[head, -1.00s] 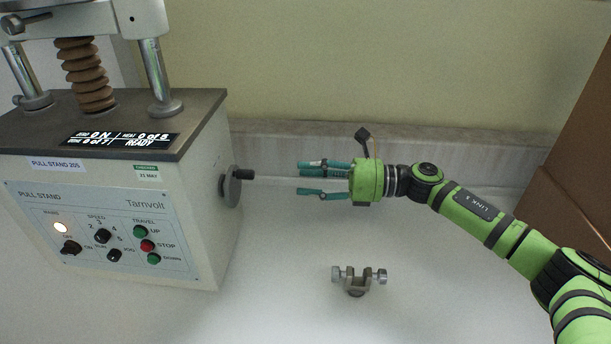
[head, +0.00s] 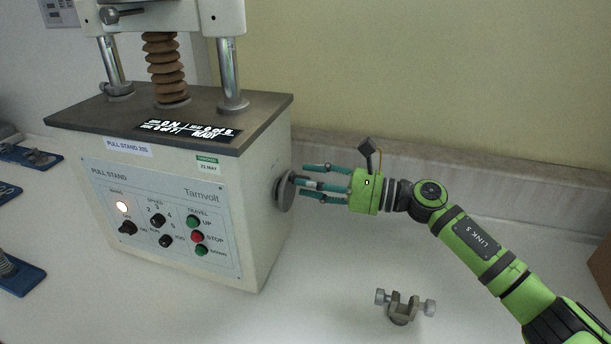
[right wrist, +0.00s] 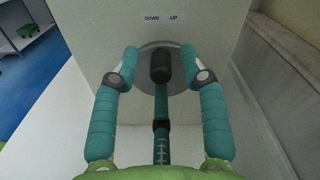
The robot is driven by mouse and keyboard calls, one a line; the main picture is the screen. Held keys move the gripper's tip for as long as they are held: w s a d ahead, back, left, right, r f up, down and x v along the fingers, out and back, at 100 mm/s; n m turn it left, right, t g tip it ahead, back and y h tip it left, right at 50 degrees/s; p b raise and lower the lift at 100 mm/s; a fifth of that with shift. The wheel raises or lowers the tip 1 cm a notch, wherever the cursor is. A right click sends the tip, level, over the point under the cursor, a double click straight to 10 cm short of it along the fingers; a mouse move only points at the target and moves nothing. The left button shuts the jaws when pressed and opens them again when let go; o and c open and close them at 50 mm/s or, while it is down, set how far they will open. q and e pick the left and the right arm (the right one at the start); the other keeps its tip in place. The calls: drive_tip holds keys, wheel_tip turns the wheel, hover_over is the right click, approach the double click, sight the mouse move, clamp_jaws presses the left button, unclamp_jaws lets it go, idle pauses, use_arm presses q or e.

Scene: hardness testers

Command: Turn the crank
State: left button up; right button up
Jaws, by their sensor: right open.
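The crank is a grey disc (head: 283,191) on the right side of the pull stand (head: 190,200), with a short dark handle sticking out toward my gripper. In the right wrist view the black handle (right wrist: 160,66) stands out from the disc (right wrist: 182,86), below the labels DOWN and UP. My right gripper (head: 302,182) is open, its teal fingers reaching left to the disc. In the right wrist view the fingers of the right gripper (right wrist: 164,66) lie on both sides of the handle, with gaps left and right. A third finger is below it. My left gripper is not in view.
A small metal clamp (head: 403,306) stands on the white bench in front of my right arm. A wall ledge (head: 450,170) runs behind the arm. Blue-based parts (head: 25,157) lie at the far left. The bench around the clamp is clear.

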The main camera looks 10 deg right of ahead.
drive_tip(key=shift+w+a, duration=0.25)
drive_tip(key=shift+a, duration=0.45)
clamp_jaws()
drive_tip(key=shift+w+d+m, duration=0.1)
drive_tip(key=shift+w+m, duration=0.05)
drive_tip(key=shift+m, duration=0.15)
drive_tip(key=shift+w+d+m+b, duration=0.1)
drive_tip(key=shift+w+m+b, duration=0.2)
drive_tip(key=shift+m+b, duration=0.7)
drive_tip(key=shift+w+d+m, duration=0.15)
drive_tip(key=shift+w+m, duration=0.1)
drive_tip(key=shift+m, duration=0.8)
drive_tip(key=shift+w+d+m, duration=0.1)
drive_tip(key=shift+w+m, duration=0.15)
drive_tip(key=shift+m, duration=0.8)
drive_tip(key=shift+b, duration=0.3)
